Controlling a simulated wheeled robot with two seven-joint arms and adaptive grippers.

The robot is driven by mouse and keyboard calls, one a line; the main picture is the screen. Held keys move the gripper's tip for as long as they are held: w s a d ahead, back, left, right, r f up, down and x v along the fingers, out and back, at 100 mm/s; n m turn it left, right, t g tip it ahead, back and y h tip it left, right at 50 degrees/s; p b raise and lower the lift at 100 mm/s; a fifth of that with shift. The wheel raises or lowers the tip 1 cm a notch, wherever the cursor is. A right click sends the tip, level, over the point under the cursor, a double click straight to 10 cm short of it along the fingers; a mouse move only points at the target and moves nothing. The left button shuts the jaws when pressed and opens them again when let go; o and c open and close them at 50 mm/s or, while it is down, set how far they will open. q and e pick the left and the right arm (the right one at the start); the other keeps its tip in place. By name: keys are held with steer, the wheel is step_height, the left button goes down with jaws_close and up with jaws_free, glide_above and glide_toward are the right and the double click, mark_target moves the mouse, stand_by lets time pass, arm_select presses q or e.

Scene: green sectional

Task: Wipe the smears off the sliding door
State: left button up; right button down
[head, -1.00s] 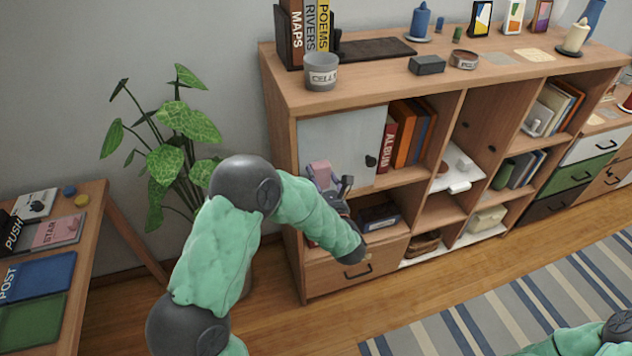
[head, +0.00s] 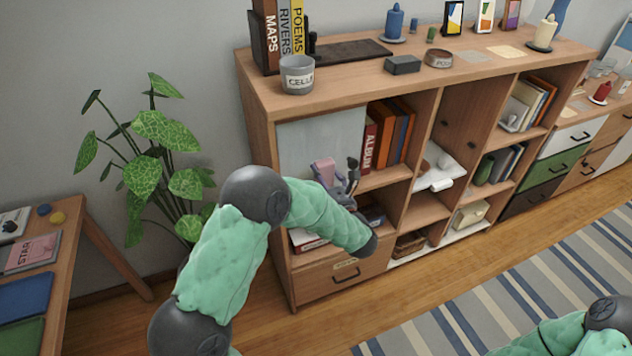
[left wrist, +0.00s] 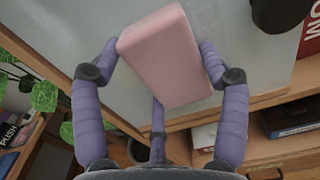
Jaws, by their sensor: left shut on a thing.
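The sliding door (head: 305,138) is a pale grey panel in the left bay of the wooden shelf unit, with a dark round handle near its right edge. It fills the background of the left wrist view (left wrist: 245,30). No smears can be made out on it. My left gripper (head: 334,182) is shut on a pink block (left wrist: 163,58), with purple fingers on both sides. The block (head: 323,169) is in front of the door's lower middle; I cannot tell if it touches. My right gripper is out of view; only part of that arm shows at lower right.
Books, a grey cup (head: 297,76) and candles stand on the shelf unit's top (head: 350,85). Red and orange books (head: 388,138) stand right of the door. A leafy plant (head: 150,150) is left of the unit, and a small table (head: 75,245) at far left.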

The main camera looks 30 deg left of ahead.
arm_select(q)
steer(key=shift+w+d, duration=0.2)
steer(key=shift+w, duration=0.1)
steer(key=shift+s, duration=0.1)
steer(key=s+a, duration=0.5)
steer(key=s, duration=0.1)
steer(key=shift+a, duration=0.15)
stand_by(0.6)
steer(key=v, duration=0.6)
steer(key=shift+p, duration=0.35)
stand_by(0.4)
steer(key=shift+v, duration=1.6)
